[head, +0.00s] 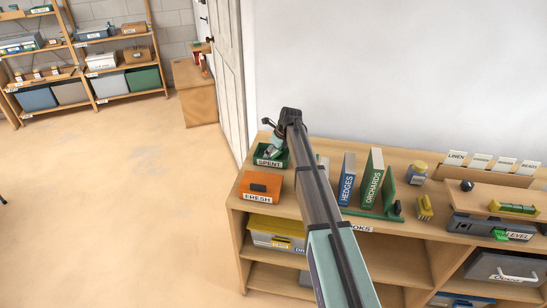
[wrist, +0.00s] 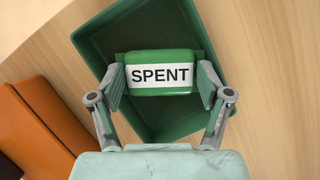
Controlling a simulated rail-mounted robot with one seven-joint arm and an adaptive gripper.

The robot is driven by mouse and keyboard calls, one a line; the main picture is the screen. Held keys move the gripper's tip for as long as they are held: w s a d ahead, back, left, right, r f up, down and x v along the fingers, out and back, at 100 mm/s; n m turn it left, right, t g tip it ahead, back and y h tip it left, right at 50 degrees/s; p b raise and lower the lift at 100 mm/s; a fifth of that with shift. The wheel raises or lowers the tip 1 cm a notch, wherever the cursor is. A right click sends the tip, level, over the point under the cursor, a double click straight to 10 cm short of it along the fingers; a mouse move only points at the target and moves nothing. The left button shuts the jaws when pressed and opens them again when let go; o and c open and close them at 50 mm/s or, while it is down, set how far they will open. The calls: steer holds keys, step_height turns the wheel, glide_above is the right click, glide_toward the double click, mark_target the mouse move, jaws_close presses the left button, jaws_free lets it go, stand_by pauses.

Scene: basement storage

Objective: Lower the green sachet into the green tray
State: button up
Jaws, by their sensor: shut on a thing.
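The green sachet (wrist: 160,57), with a white band reading SPENT, is between the two fingers of my gripper (wrist: 160,80) in the wrist view. The fingers are shut on its left and right sides. The dark green tray (wrist: 95,42) lies behind and around it in that view, and the sachet is within the tray's outline. I cannot tell whether the sachet touches the tray floor. In the head view the tray (head: 284,158), labelled SPENT, stands at the left end of the shelf top, with my gripper (head: 270,151) over it. The sachet is not clear there.
An orange box (head: 260,187) labelled FRESH stands just in front of the tray; its orange side (wrist: 35,125) shows at left in the wrist view. Books (head: 373,178) stand to the right on the wooden shelf top (head: 300,207). A white wall is behind.

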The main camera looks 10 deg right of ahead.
steer(key=o, duration=1.1)
steer(key=shift+f, duration=0.1)
